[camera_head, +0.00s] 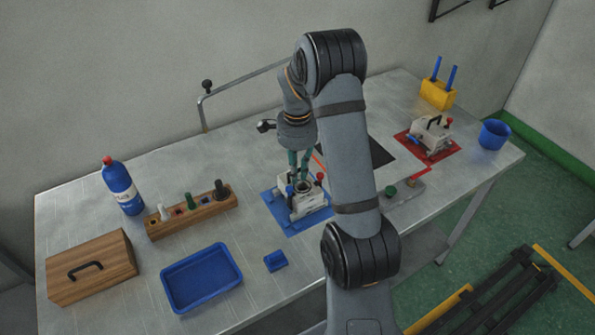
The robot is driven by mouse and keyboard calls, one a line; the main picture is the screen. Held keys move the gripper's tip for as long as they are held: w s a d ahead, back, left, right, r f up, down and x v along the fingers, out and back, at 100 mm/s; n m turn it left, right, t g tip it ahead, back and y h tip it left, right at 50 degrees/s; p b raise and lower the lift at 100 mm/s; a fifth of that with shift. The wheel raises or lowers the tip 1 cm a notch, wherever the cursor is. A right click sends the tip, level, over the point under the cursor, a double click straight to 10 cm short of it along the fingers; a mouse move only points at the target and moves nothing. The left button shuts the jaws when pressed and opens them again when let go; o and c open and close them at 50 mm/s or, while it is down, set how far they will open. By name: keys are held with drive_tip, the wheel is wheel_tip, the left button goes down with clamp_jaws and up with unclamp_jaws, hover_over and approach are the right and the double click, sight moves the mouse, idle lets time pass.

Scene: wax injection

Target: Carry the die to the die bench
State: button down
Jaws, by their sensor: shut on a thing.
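A pale grey die (298,202) with a round opening on top and a red knob is at a blue mat (278,220) near the middle of the metal bench (110,185). My gripper (300,178) comes down from above with its greenish fingers shut on the die's upper part. I cannot tell whether the die touches the mat or hangs just above it. A second, similar grey block (431,133) with a dark handle sits on a red mat (415,148) at the right. My arm hides part of the bench between the two mats.
A blue tray (203,303), small blue block (275,261), wooden holder (165,230), wooden box (60,285) and blue bottle (120,190) stand left. A yellow holder (437,94) and blue cup (493,134) stand right. A bent metal rail (240,86) rises behind.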

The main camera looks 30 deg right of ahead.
drive_tip(key=shift+w+f+b, duration=0.1)
drive_tip(key=shift+f+b, duration=0.45)
drive_tip(key=shift+b, duration=0.05)
drive_tip(key=c, duration=1.7)
unclamp_jaws()
drive_tip(key=shift+o, duration=0.2)
drive_tip(key=shift+s+f, duration=0.1)
drive_tip(key=shift+s, duration=0.1)
wheel_tip(320, 180, up, 12)
drive_tip(key=shift+w, duration=0.1)
wheel_tip(320, 180, down, 11)
drive_tip(key=shift+f+p, duration=0.1)
drive_tip(key=shift+p, duration=0.35)
